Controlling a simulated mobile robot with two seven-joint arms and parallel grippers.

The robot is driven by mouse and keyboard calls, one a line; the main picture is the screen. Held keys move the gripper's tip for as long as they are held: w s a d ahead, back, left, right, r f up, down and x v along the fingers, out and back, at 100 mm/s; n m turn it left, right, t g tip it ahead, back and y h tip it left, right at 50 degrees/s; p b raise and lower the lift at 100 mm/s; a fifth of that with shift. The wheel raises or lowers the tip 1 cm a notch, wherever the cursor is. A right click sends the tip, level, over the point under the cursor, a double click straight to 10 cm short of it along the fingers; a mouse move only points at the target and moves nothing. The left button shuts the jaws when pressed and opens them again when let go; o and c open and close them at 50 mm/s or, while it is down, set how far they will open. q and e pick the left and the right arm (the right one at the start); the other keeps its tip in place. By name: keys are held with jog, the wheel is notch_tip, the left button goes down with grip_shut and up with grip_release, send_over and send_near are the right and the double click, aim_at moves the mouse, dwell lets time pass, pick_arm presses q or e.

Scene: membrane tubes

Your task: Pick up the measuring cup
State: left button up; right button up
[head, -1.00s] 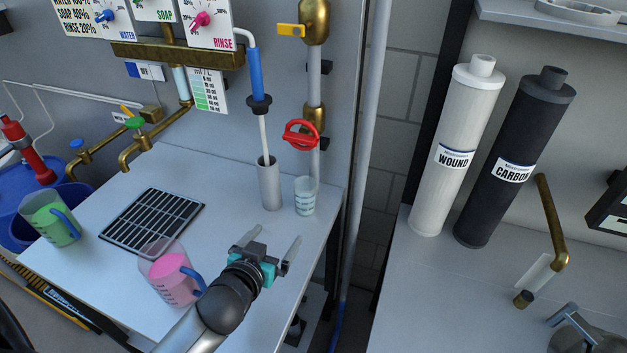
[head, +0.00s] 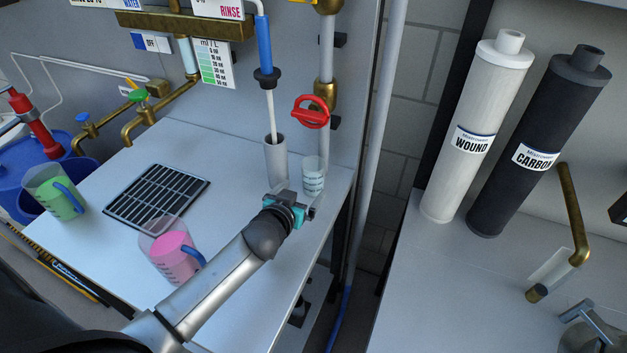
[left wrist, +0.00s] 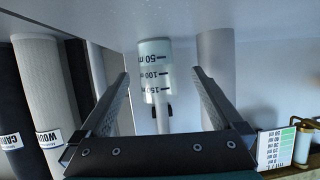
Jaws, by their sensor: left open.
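A small clear measuring cup (head: 313,180) with dark graduation marks stands upright near the right edge of the white table. In the left wrist view the cup (left wrist: 155,65) appears upside down between the two open fingers, with visible space on both sides. My left gripper (head: 299,198) is open at the cup, and its fingers are partly hidden in the head view. It also shows in the left wrist view (left wrist: 161,78). My right gripper is not in view.
A grey cylinder (head: 275,160) holding a rod stands close left of the cup. A pink-filled jug (head: 170,252), a green jug (head: 52,194) and a black grate (head: 157,195) are further left. A vertical pipe (head: 326,60) rises behind the cup.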

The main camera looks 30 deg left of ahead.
aim_at(310, 183)
pick_arm(q)
jog(key=shift+d+r+b+x, duration=0.15)
jog(key=shift+b+x, duration=0.15)
jog(key=shift+x, duration=1.1)
jog(key=shift+d+r+b+x, duration=0.15)
jog(key=shift+b+x, duration=0.15)
jog(key=shift+x, duration=1.05)
jog(key=shift+w+f, duration=0.1)
grip_shut()
jog(key=shift+r, duration=0.2)
